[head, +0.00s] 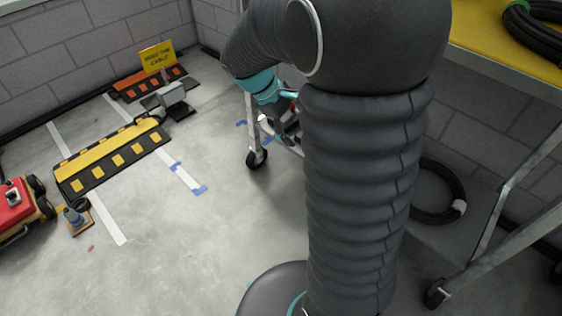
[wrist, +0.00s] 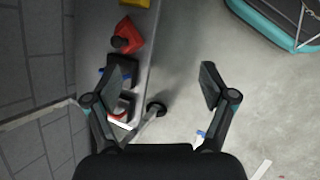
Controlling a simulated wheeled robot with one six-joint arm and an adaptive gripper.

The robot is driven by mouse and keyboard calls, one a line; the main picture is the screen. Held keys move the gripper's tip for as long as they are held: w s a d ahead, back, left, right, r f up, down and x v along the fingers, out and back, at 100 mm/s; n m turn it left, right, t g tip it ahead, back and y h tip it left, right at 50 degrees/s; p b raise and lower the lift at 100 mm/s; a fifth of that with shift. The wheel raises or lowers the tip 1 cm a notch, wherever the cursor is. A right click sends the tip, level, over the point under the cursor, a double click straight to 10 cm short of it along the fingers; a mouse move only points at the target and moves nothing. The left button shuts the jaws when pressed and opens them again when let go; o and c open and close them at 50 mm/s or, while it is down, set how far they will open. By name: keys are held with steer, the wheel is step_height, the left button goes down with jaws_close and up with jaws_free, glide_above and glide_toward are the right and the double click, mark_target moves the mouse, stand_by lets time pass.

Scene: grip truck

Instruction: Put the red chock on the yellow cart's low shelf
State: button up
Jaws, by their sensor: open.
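In the wrist view a red wedge-shaped chock (wrist: 131,33) with a dark round part lies on the cart's grey low shelf (wrist: 148,48). My gripper (wrist: 161,78) is open, with nothing between its fingers. It is apart from the chock, which shows beyond the left finger. In the head view my gripper (head: 283,125) is at the cart's far end, partly hidden by my arm. The yellow cart's top (head: 490,32) shows at the upper right, and its low shelf (head: 462,238) shows below.
A caster (wrist: 157,107) stands near my gripper. A yellow-and-black cable ramp (head: 113,158) and a red vehicle (head: 15,205) are left; open floor lies between.

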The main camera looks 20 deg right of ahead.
steer(key=s+a+r+m+t+y, duration=0.3)
steer(key=s+a+r, duration=0.1)
steer(key=s, duration=0.4)
steer(key=s+a+r+m+t+y, duration=0.2)
steer(key=s+a+r+m+t, duration=0.1)
steer(key=s+a, duration=0.4)
steer(key=shift+s+r+t+y, duration=0.4)
steer(key=shift+s+r+t, duration=0.2)
steer(key=shift+t, duration=0.2)
steer(key=shift+a, duration=0.1)
